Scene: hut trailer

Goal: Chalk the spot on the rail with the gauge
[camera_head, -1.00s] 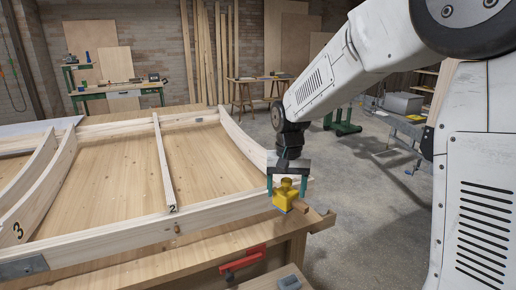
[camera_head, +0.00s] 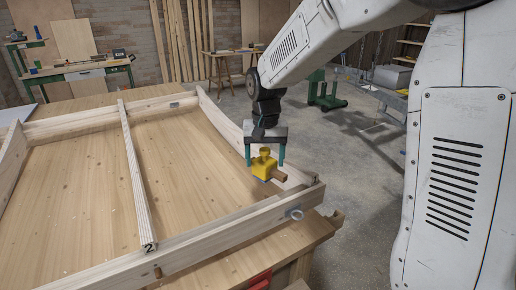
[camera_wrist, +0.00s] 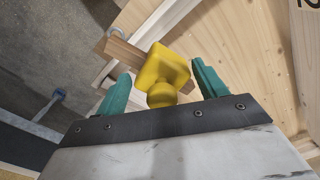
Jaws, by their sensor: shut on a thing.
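My gripper (camera_head: 265,161), with teal fingers, is shut on the yellow gauge (camera_head: 264,170). The gauge has a yellow block, a round knob on top and a brown wooden bar sticking out to the right; something blue shows under it. In the wrist view the gauge (camera_wrist: 172,66) sits between the fingers, with its wooden bar (camera_wrist: 126,52) pointing up-left. The gauge appears near the right end of the timber frame, behind the front rail (camera_head: 225,233); I cannot tell whether it touches wood. I can make out no chalk spot on the rail.
A rib marked "2" (camera_head: 138,180) crosses the frame's plywood bed (camera_head: 195,180). A red clamp (camera_head: 260,281) is below the bench edge. Open concrete floor (camera_head: 360,185) lies to the right.

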